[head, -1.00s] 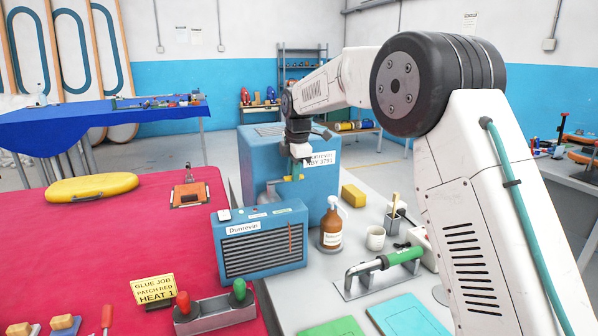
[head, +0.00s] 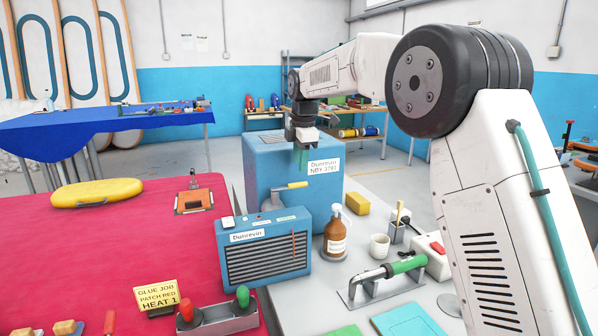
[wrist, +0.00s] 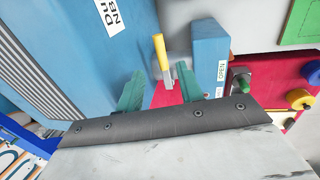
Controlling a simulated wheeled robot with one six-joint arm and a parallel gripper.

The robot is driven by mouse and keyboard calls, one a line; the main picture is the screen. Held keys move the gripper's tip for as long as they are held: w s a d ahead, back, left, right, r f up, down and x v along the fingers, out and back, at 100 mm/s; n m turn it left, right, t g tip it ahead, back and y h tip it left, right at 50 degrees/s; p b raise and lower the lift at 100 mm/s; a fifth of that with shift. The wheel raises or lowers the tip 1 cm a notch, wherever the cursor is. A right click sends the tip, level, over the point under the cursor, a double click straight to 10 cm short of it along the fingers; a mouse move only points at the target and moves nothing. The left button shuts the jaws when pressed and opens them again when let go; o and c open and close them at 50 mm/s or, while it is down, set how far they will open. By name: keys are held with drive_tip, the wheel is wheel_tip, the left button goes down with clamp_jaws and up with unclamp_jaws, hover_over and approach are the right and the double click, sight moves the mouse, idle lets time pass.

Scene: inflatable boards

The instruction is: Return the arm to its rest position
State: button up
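My gripper (head: 301,160) hangs from the outstretched arm in front of the blue cabinet labelled "Dunrevin NBY 3781" (head: 262,165). In the wrist view its two teal fingers (wrist: 158,88) are spread apart with nothing between them. A yellow lever handle (head: 293,185) on a grey fitting is just below the gripper in the head view. The handle also shows beyond the fingertips in the wrist view (wrist: 161,58), apart from them. My white arm spans the right half of the head view.
A blue grilled Dunrevin unit (head: 265,255) stands in front of the cabinet. A brown pump bottle (head: 336,238), a white cup (head: 380,246) and a green-handled tool (head: 405,265) are on the grey bench. The red table (head: 120,235) has open room at left.

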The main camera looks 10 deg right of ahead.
drive_tip(key=shift+s+r, duration=0.1)
drive_tip(key=shift+r, duration=0.55)
drive_tip(key=s+d+f+m, duration=0.2)
drive_tip(key=s+m, duration=0.4)
drive_tip(key=s, duration=1.1)
drive_tip(key=s+d+f+m, duration=0.2)
drive_tip(key=s+d+m, duration=0.3)
drive_tip(key=s, duration=1.2)
drive_tip(key=s+d+f+m, duration=0.2)
drive_tip(key=s+d+m, duration=0.2)
drive_tip(key=s+m, duration=0.5)
drive_tip(key=s, duration=0.8)
drive_tip(key=shift+s+f+g, duration=0.15)
drive_tip(key=shift+s+g, duration=0.15)
drive_tip(key=shift+g, duration=0.1)
